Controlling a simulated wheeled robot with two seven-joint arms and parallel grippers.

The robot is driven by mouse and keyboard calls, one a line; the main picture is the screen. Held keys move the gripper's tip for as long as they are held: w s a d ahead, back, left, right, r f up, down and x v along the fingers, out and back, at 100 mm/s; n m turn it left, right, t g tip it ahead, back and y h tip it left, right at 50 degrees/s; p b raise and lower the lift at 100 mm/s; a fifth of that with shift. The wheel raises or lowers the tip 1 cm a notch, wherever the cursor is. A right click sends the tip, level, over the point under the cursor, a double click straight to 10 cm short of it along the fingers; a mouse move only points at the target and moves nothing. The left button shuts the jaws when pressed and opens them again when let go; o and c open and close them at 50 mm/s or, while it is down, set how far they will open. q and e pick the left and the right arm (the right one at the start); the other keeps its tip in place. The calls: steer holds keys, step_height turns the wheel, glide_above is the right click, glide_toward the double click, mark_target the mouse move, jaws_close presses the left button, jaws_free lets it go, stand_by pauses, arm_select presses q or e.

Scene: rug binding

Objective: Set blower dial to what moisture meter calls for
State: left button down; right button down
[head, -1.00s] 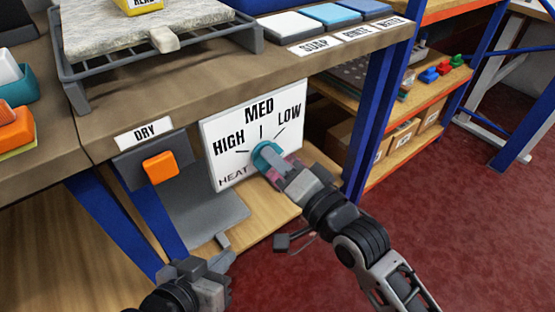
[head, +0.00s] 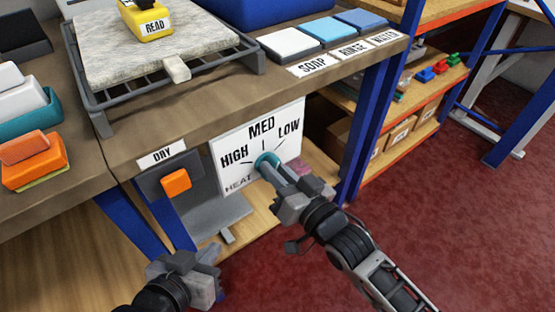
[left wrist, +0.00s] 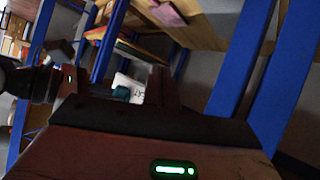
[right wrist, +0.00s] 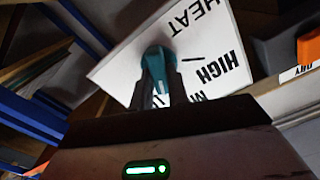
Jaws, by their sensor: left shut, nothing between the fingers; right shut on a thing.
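The blower dial is a teal knob (head: 266,159) on a white panel (head: 230,180) marked HIGH, MED, LOW and HEAT, under the bench. My right gripper (head: 272,168) is shut on the knob; the right wrist view shows the teal knob (right wrist: 155,62) between its fingers. The fingers hide part of the knob, and I cannot tell which mark it points to. The yellow moisture meter (head: 149,25), labelled READ, lies on the pale rug (head: 120,60) on the rack; no reading is legible. My left gripper (head: 212,262) is shut and empty, low in front of the bench, apart from the panel.
An orange button (head: 176,181) sits under the DRY label (head: 161,154), left of the panel. A blue bench leg (head: 362,130) stands right of the panel, close to my right arm. White, light blue and blue pads lie above the SOAP, RINSE and WATER labels. Red floor is open at right.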

arm_select(q)
steer(key=shift+t, duration=0.4)
steer(key=r+p, duration=0.1)
steer(key=r, duration=0.2)
steer(key=a+r+p, duration=0.1)
steer(key=shift+s+r+p, duration=0.3)
steer(key=shift+s+r, duration=0.05)
arm_select(e)
steer(key=n, duration=0.4)
steer(key=shift+n, duration=0.4)
arm_select(q)
steer(key=shift+w+r, duration=0.1)
arm_select(e)
steer(key=c, duration=1.4)
jaws_free()
arm_select(q)
steer(key=shift+r, duration=0.1)
arm_select(e)
steer(key=shift+o, duration=0.2)
steer(key=shift+s, duration=0.1)
